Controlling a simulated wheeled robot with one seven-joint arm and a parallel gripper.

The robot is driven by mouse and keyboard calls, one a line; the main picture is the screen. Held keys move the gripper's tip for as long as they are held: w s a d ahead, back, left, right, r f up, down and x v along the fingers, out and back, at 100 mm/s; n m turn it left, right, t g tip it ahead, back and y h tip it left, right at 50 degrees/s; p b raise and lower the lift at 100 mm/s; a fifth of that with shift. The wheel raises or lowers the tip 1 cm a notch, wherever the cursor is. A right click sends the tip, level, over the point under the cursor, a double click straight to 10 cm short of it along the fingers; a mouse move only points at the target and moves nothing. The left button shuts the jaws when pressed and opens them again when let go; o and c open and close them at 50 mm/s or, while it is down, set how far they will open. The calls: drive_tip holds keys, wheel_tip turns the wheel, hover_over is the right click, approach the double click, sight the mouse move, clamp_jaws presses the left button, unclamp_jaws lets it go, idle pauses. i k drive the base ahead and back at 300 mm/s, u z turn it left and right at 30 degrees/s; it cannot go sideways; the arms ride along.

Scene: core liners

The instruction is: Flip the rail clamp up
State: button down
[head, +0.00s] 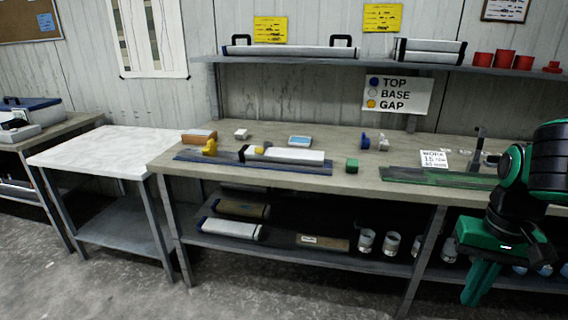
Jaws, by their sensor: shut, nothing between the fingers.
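A blue rail (318,169) lies along the front of the workbench, with a white core liner (290,155) on it. A yellow piece (210,147) stands at the rail's left end. It may be the rail clamp, but it is too small to tell, and so is its position. A smaller yellow mark (259,150) shows near the liner's left end. A green rail (400,175) lies further right, with a dark upright part (478,140) behind it. My gripper (472,297) hangs at the lower right in front of the bench, pointing down, shut and empty, well away from both rails.
The workbench (350,191) also holds a green block (352,165), a blue-and-white piece (365,141) and a small white block (241,134). A shelf (290,60) runs above. A lower shelf (290,250) holds liners and jars. A white table (100,150) stands left. The floor in front is clear.

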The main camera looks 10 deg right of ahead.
sight(259, 151)
drive_tip(key=z, duration=0.1)
drive_tip(key=i, duration=1)
drive_tip(key=u, duration=0.05)
